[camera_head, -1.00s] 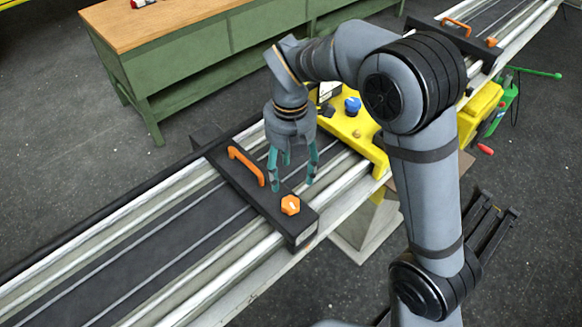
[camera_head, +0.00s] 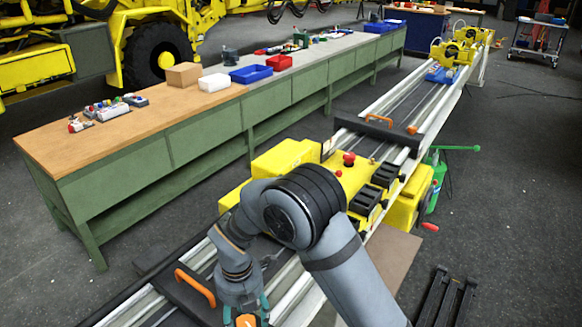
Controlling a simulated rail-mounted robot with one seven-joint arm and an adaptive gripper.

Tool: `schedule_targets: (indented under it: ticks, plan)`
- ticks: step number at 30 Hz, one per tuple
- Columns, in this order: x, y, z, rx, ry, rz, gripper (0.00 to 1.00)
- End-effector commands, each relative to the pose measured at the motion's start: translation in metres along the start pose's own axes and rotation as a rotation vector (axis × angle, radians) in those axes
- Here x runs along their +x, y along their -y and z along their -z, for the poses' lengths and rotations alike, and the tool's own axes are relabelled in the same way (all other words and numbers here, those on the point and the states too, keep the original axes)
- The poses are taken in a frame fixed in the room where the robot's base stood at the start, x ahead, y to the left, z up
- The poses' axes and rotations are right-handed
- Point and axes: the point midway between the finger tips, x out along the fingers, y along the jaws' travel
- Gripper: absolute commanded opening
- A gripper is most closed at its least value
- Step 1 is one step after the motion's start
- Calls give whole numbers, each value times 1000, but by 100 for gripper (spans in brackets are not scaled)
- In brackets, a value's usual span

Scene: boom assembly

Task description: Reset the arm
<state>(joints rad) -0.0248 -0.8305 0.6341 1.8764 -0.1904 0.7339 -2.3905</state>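My gripper (camera_head: 246,312) is at the bottom edge of the head view, pointing down with its teal fingers apart. The fingertips are partly cut off by the frame. An orange knob (camera_head: 247,321) shows between the fingers in the picture; I cannot tell whether they touch it. The black crossbar (camera_head: 187,293) with an orange handle (camera_head: 195,287) lies across the rails just left of my gripper. My grey arm bends over the rails from the lower right.
A yellow machine (camera_head: 345,180) with a red button sits on the rails (camera_head: 440,95) behind my arm. A second black crossbar (camera_head: 378,130) lies farther along. A long green workbench (camera_head: 200,130) with boxes runs along the left.

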Motion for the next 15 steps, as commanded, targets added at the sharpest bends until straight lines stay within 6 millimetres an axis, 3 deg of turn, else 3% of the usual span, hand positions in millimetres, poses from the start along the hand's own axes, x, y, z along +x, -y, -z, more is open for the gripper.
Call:
schedule_targets:
  ticks: [15]
  plan:
    - [4,0,0,32,1,-1,59]
